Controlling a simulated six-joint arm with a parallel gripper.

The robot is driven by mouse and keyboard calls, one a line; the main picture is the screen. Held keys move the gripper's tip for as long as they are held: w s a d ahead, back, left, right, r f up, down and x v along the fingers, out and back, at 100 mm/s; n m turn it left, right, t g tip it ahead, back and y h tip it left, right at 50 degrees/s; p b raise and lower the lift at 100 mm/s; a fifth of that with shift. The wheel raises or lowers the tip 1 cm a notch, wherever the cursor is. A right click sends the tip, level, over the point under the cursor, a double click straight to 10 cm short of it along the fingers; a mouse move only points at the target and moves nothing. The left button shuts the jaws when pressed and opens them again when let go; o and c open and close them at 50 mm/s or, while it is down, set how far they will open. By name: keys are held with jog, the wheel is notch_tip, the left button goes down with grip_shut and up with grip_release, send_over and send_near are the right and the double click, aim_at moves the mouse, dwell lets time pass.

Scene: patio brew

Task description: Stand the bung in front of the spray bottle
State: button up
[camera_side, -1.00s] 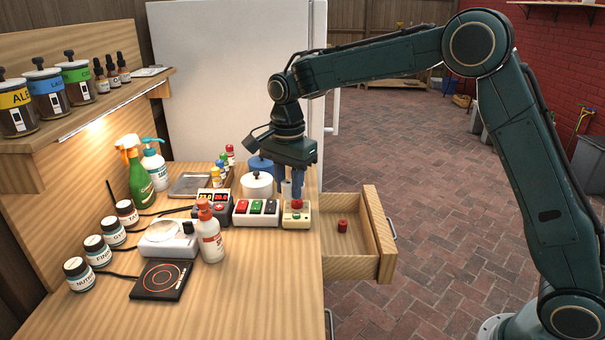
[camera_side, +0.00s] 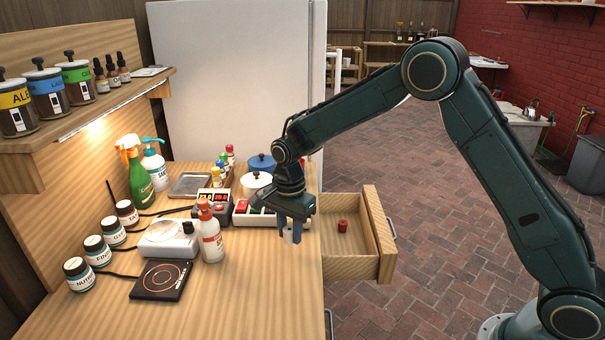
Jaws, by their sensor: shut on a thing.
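My gripper (camera_side: 291,237) is low over the right edge of the worktop, pointing down. It is shut on a small pale thing (camera_side: 288,236), mostly hidden between the fingers; I cannot tell whether this is the bung. The green spray bottle (camera_side: 140,181), with its orange and white trigger head, stands upright at the back left of the worktop, well to the left of my gripper. A small red piece (camera_side: 343,226) lies in the open drawer, apart from my gripper.
A white bottle with a red cap (camera_side: 211,238), a round-topped scale (camera_side: 168,239) and a black hot plate (camera_side: 161,280) stand left of my gripper. Several jars line the back left. The open drawer (camera_side: 352,266) juts out right. The front worktop is clear.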

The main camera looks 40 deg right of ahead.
aim_at(291, 244)
jog(key=shift+f, duration=2.1)
jog(key=shift+f, duration=0.1)
jog(key=o, duration=1)
jog(key=shift+c, duration=0.2)
notch_tip(291, 244, up, 12)
jog(key=shift+f, duration=0.2)
jog(key=shift+r, duration=0.35)
